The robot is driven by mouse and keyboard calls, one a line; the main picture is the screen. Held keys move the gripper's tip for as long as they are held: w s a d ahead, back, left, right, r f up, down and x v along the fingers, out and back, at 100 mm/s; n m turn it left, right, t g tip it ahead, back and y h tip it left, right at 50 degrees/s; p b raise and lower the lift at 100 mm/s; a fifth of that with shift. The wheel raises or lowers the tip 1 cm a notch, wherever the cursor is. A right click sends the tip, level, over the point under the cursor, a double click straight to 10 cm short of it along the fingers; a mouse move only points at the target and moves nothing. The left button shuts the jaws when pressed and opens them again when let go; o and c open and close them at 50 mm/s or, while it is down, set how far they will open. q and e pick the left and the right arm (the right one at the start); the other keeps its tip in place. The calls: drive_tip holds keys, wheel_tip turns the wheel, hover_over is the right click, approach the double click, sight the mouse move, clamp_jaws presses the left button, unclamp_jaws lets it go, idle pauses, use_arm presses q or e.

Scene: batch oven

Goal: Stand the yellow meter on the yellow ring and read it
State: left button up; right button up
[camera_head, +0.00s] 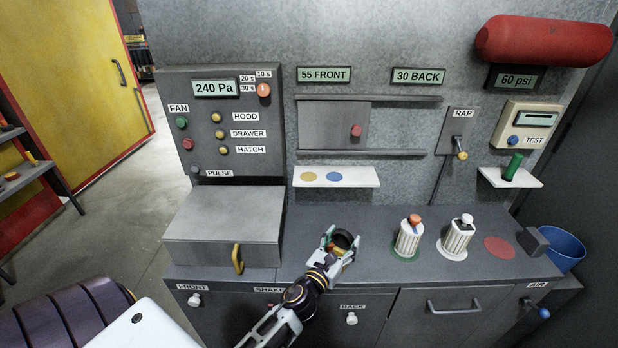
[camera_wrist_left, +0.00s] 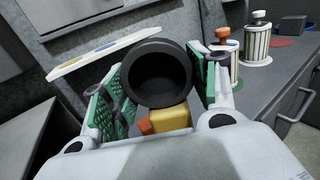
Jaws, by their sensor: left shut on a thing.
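My left gripper (camera_head: 340,246) is shut on the yellow meter (camera_wrist_left: 172,116). The meter has a yellow body, a wide black round cup-like part (camera_wrist_left: 158,78) and a small orange part; the green-padded fingers sit on either side. In the head view the meter is mostly hidden by the fingers, over the counter's front middle. I cannot tell whether it touches the counter. The yellow ring (camera_head: 310,176) lies at the left on a white shelf (camera_head: 362,177) on the wall, beside a blue one (camera_head: 334,177). The shelf is behind and above the gripper. My right gripper is not in view.
A grey box with a yellow handle (camera_head: 238,259) stands left of the gripper. Two ribbed white canisters, one orange-topped (camera_head: 408,240) and one white-topped (camera_head: 457,240), stand to the right. A red disc (camera_head: 499,247) is bare. The counter (camera_head: 375,222) below the shelf is clear.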

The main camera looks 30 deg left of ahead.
use_arm(q)
drive_tip(key=shift+w+r, duration=0.1)
drive_tip(key=shift+w, duration=0.05)
drive_tip(key=w+a+r+n+g+y+b, duration=0.1)
drive_tip(key=w+a+r+n+y, duration=0.1)
drive_tip(key=w+a+r, duration=0.4)
drive_tip(key=w+a+r+n+y+b, duration=0.1)
drive_tip(key=w+a+r+n+y, duration=0.1)
drive_tip(key=w+a+r+y, duration=0.2)
drive_tip(key=w+a+r+n+g+y+b, duration=0.1)
drive_tip(key=w+a+r+n+y, duration=0.1)
drive_tip(key=w+a+r, duration=0.8)
drive_tip(key=shift+w+a+r+g+y, duration=0.15)
drive_tip(key=shift+a+r+y, duration=0.15)
drive_tip(key=shift+a+r, duration=0.7)
drive_tip(key=shift+a+r+g+y, duration=0.15)
drive_tip(key=shift+a+r+y, duration=0.15)
drive_tip(key=shift+a+r, duration=0.9)
drive_tip(key=shift+a, duration=0.15)
wheel_tip(320, 180, down, 6)
drive_tip(key=shift+f, duration=0.2)
